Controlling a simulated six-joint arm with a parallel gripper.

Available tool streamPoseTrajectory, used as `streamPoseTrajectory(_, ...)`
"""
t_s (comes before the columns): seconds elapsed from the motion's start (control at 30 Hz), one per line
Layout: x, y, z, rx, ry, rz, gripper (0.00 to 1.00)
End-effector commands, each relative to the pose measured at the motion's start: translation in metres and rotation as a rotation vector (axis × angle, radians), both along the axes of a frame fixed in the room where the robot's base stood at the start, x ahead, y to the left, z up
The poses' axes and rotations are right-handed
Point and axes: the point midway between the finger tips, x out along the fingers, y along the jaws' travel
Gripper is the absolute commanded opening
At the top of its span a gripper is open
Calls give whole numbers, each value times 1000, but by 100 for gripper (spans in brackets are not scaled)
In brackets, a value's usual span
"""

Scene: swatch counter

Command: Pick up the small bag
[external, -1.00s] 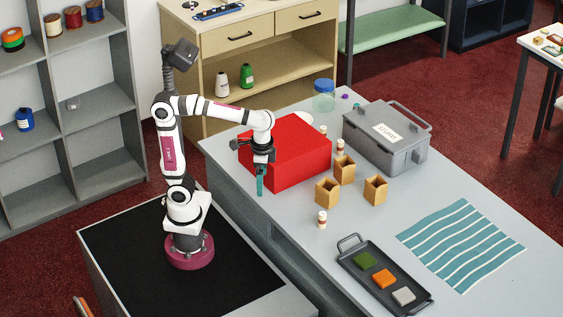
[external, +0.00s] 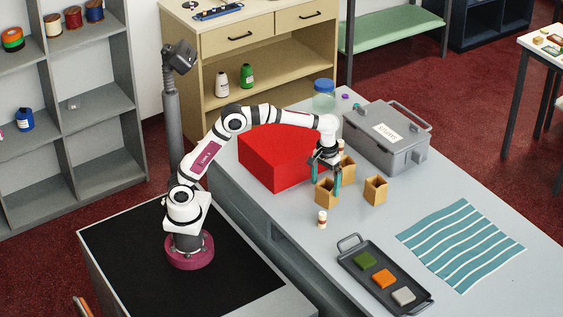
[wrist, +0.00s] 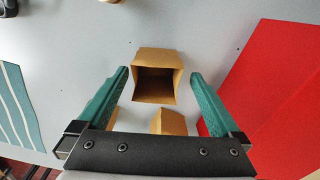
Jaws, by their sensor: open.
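Three small tan open-topped bags stand on the grey counter: a near-left bag (external: 326,194), a back bag (external: 348,170) and a right bag (external: 376,191). My gripper (external: 325,187), with teal fingers, is open above the near-left bag and partly covers it and the back bag. In the wrist view one bag (wrist: 154,85) appears upright with its dark opening showing, between and just beyond the open fingertips (wrist: 159,73). A second bag (wrist: 173,123) is partly hidden by the gripper body. Nothing is held.
A large red box (external: 270,158) stands close left of my gripper. A dark tray (external: 352,262) with colored squares and a striped cloth (external: 460,243) lie to the right.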

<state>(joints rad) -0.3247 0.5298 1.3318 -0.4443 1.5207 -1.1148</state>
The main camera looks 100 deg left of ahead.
Motion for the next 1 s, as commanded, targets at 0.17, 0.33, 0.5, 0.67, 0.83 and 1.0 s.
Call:
streamPoseTrajectory(0.17, 7, 3, -35, -2, 5, 0, 100)
streamPoseTrajectory(0.33, 7, 3, -48, 0, 1, -3, 100)
streamPoseTrajectory(0.5, 7, 3, -48, 0, 1, -3, 95)
streamPoseTrajectory(0.67, 7, 3, -47, 0, 1, -3, 66)
streamPoseTrajectory(0.83, 7, 3, -47, 0, 1, -3, 35)
streamPoseTrajectory(1.0, 7, 3, -47, 0, 1, -3, 23)
